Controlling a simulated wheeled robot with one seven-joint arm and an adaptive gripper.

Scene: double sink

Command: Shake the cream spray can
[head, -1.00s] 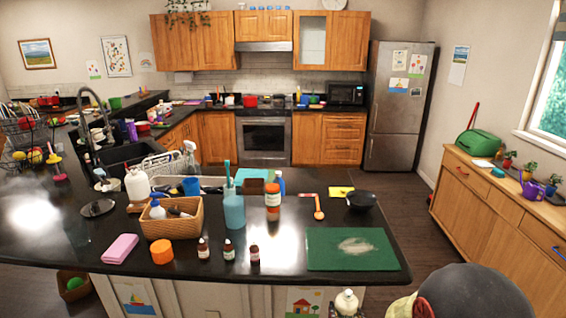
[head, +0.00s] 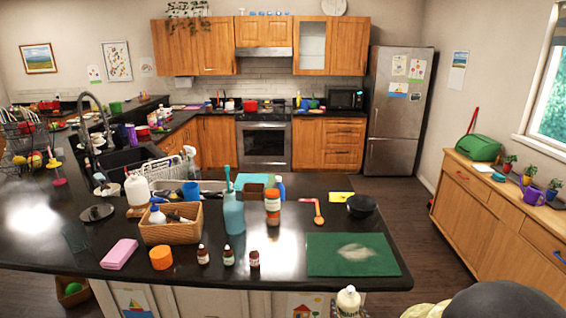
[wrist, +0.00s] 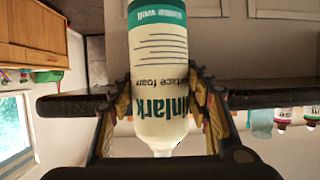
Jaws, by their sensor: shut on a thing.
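The cream spray can (wrist: 158,75) is a pale, off-white can with a green band and dark lettering, including "shake well". My gripper (wrist: 163,105) is shut on its sides, one finger on each side, in the wrist view. That view is upside down, with the can's white nozzle at the picture's bottom, so the can is roughly upright. In the head view the can's white top (head: 348,300) shows at the bottom edge, in front of the counter.
The black counter (head: 290,265) lies just beyond the can. A green cutting board (head: 325,255) is near its front edge. Small brown bottles (head: 203,255), a wicker basket (head: 170,232) and an orange-and-white container (head: 272,206) stand on it. A wooden sideboard (head: 480,205) is at right.

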